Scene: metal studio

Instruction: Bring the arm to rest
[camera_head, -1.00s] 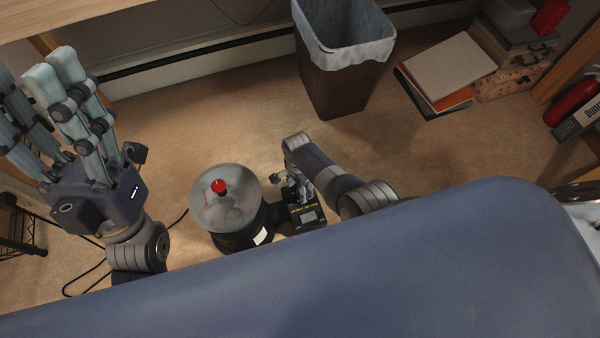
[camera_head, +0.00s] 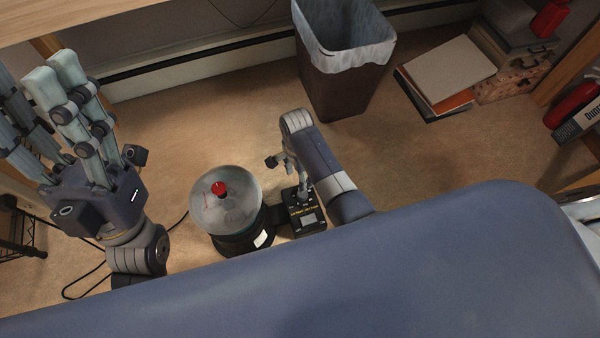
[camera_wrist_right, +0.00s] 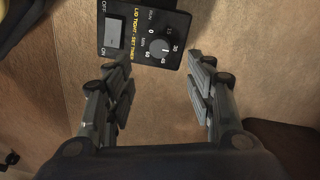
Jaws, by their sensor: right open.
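My right arm comes over the blue edge of my body, and its gripper (camera_head: 291,172) hangs just above the control box (camera_head: 304,218) of a round machine. In the right wrist view the gripper (camera_wrist_right: 162,88) is open and empty, with bare floor between its fingers. There the control box (camera_wrist_right: 145,35) lies beyond the fingertips and shows a timer dial and an ON/OFF switch. My left gripper (camera_head: 38,100) is raised at the left, its fingers apart and empty.
The machine has a clear domed lid (camera_head: 226,205) with a red knob (camera_head: 219,188). A lined bin (camera_head: 341,85) stands behind. Books (camera_head: 447,70) and a patterned case (camera_head: 514,75) lie at right. A black cable (camera_head: 88,278) runs at left. Brown floor between is clear.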

